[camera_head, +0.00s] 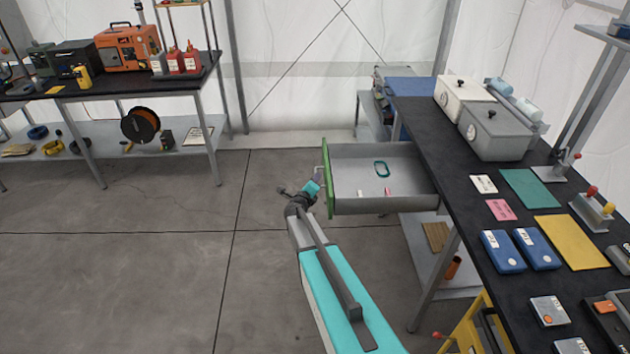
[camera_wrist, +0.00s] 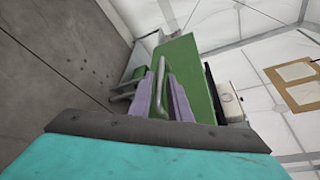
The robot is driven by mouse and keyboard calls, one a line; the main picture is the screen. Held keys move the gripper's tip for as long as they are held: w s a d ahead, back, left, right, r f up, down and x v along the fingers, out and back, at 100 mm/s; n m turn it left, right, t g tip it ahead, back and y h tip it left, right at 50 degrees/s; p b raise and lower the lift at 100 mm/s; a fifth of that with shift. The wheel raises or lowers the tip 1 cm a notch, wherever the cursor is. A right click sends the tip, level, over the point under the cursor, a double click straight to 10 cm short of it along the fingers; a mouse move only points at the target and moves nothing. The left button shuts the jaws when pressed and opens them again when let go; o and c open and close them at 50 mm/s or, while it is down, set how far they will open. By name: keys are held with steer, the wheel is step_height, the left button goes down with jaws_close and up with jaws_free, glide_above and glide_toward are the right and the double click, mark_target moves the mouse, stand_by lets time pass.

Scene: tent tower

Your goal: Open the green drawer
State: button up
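The green drawer (camera_head: 326,178) stands pulled far out from under the black-topped workbench, its green front facing left. Its grey inside is in view, with a teal ring and small pink and white pieces in it. The grey metal handle (camera_head: 318,173) is on the drawer's front. My gripper (camera_head: 312,187) is at this handle, to the left of the front. In the wrist view the green front (camera_wrist: 195,70) rises behind my two pale purple fingers (camera_wrist: 166,90). The fingers are close together around the handle's bar, and part of the handle (camera_wrist: 128,88) sticks out to the left.
The workbench (camera_head: 437,143) on the right carries grey and white boxes, blue cases and coloured mats. A yellow step stool (camera_head: 468,330) stands by its front leg. Another table (camera_head: 130,83) with an orange generator is at the back left. The floor left of the drawer is clear.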

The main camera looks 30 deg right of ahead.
steer(key=b+v, duration=0.2)
steer(key=v, duration=0.8)
steer(key=shift+a+b, duration=0.2)
steer(key=shift+b, duration=0.2)
steer(key=shift+s, duration=0.1)
